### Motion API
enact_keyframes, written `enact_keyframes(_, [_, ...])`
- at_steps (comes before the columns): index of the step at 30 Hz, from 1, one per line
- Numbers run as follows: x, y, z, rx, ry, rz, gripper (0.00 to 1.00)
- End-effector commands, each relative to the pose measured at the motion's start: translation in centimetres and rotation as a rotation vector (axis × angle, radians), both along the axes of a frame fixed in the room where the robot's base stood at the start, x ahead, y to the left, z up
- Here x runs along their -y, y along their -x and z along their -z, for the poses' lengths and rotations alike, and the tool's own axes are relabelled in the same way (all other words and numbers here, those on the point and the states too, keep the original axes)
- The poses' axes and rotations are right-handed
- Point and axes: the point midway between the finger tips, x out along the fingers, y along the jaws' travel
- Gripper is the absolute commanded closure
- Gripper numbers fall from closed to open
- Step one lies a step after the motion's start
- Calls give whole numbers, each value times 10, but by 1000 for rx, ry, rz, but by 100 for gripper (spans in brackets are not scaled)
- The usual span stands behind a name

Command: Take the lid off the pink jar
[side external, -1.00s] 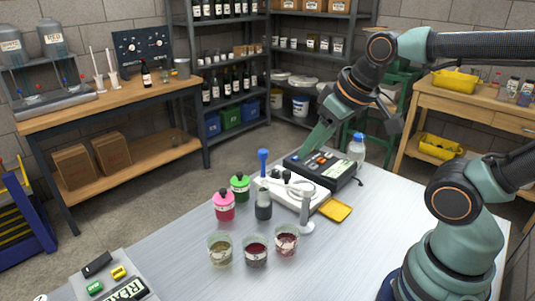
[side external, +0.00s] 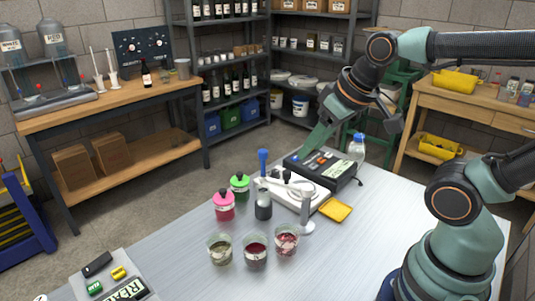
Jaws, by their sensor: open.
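The pink jar (side external: 224,212) stands upright on the metal table, left of its middle. Its pink lid (side external: 223,198), with a small dark knob on top, sits on the jar. My gripper (side external: 350,142) is open and empty, well up and to the right of the jar, above the back of the table near the black instrument. Its two fingers are spread wide apart, and nothing is between them that I can see being held.
A green-lidded jar (side external: 240,187) stands just behind the pink jar. A dark bottle (side external: 263,209) and a white stand with a blue-topped piece (side external: 263,160) are to its right. Several glass beakers (side external: 220,252) stand in front.

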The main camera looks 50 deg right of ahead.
Motion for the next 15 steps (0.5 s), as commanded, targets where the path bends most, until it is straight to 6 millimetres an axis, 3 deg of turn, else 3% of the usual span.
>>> enact_keyframes(2, [0, 0, 0, 0, 0, 0, 50])
enact_keyframes(3, [0, 0, 0, 0, 0, 0, 39])
enact_keyframes(15, [-1, -5, -3, -11, -16, 28, 39])
